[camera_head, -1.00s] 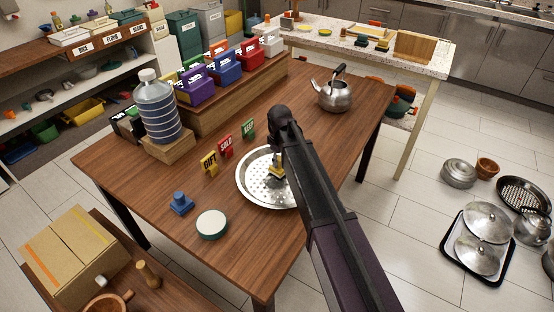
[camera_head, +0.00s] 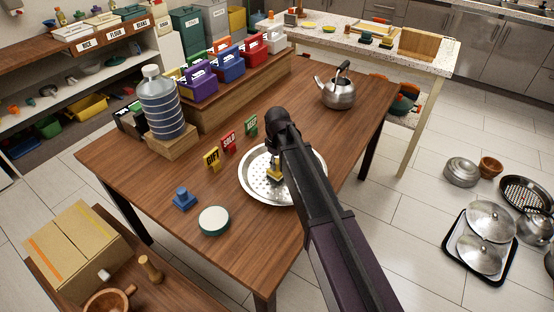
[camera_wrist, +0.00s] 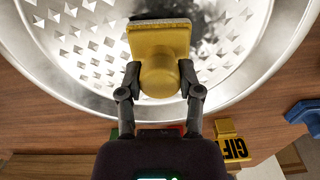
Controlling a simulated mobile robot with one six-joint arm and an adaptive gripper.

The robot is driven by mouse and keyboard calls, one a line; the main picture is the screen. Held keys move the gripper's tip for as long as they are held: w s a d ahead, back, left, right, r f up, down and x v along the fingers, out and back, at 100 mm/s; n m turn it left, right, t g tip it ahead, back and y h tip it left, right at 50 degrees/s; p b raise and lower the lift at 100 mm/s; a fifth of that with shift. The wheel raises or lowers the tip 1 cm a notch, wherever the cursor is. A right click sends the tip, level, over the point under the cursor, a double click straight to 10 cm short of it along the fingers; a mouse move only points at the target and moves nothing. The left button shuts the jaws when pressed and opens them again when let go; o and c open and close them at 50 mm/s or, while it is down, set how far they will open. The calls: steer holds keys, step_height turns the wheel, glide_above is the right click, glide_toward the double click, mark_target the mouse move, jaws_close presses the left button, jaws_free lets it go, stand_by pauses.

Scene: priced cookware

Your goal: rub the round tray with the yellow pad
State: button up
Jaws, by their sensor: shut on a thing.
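The round tray (camera_head: 256,190) is silver metal with a pattern of small raised studs and lies on the wooden table. It fills the upper part of the wrist view (camera_wrist: 75,70). The yellow pad (camera_head: 274,176) has a round knob and a flat block with a pale edge layer, seen in the wrist view (camera_wrist: 160,40). My gripper (camera_wrist: 160,80) is shut on the pad's knob, one finger on each side. It holds the pad over the tray's inside, left of its middle. I cannot tell whether the pad touches the tray. A dark patch shows on the tray beside the pad.
GIFT (camera_head: 212,158), SOLD (camera_head: 229,142) and KEEP (camera_head: 251,125) signs stand just behind the tray. A blue knobbed block (camera_head: 183,198) and a round white-topped tin (camera_head: 214,220) lie left. A water bottle (camera_head: 162,105) and a kettle (camera_head: 336,92) stand farther back.

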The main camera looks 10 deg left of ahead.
steer(key=shift+s+a, duration=0.1)
steer(key=shift+s, duration=0.1)
stand_by(0.3)
steer(key=shift+s+a+f, duration=0.1)
steer(key=shift+s+a, duration=0.15)
steer(key=shift+s, duration=0.55)
steer(key=shift+s+a+f, duration=0.1)
steer(key=shift+s+a, duration=0.1)
steer(key=shift+s, duration=0.6)
steer(key=shift+s, duration=0.15)
steer(key=shift+s+a+r, duration=0.1)
steer(key=shift+s+a, duration=0.2)
steer(key=shift+s, duration=0.5)
steer(key=shift+s+a+r, duration=0.1)
steer(key=shift+s+a, duration=0.15)
steer(key=shift+s, duration=0.5)
steer(key=shift+f, duration=0.2)
steer(key=shift+w, duration=0.1)
steer(key=shift+w+d+r, duration=0.1)
steer(key=shift+w+d, duration=0.2)
steer(key=shift+w, duration=0.55)
steer(key=shift+w+d, duration=0.25)
steer(key=shift+w, duration=0.55)
